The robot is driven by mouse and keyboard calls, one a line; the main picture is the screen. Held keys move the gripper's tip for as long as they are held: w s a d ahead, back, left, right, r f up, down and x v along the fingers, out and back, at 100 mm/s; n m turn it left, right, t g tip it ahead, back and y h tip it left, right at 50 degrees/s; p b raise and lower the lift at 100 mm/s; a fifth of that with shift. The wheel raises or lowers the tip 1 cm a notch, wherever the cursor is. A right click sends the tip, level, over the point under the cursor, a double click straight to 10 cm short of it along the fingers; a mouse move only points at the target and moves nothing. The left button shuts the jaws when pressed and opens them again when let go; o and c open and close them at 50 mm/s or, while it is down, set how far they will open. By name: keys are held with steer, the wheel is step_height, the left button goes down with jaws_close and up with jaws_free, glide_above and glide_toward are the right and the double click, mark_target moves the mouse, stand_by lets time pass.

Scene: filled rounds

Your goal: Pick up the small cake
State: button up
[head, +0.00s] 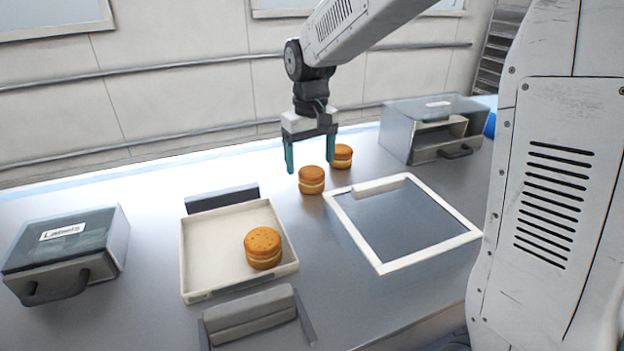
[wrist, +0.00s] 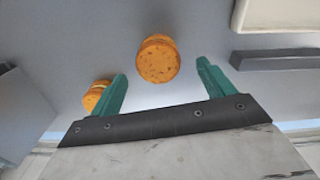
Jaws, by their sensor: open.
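Three round orange-brown cakes with a pale filling layer are in the head view. One cake (head: 312,182) stands on the grey counter just below my gripper (head: 311,169). A slightly smaller-looking cake (head: 342,157) stands behind it to the right. A third cake (head: 263,249) lies in a cream tray (head: 206,248). My gripper points down, open and empty, its teal fingers apart. In the wrist view the nearest cake (wrist: 158,60) shows in line with the gap between the fingertips, and the smaller-looking cake (wrist: 95,97) is at left, partly hidden by a finger.
A white-framed dark panel (head: 400,219) lies right of the cakes. A grey metal box (head: 395,135) with a handle stands at back right. A labelled box (head: 68,248) is at far left. A dark bar (head: 222,199) lies behind the tray, and a grey holder (head: 250,312) is in front.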

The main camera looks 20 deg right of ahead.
mark_target(311, 170)
step_height(311, 170, down, 5)
steer(key=shift+d+r, duration=0.15)
steer(key=shift+r, duration=0.05)
steer(key=shift+c, duration=0.3)
steer(key=c, duration=0.7)
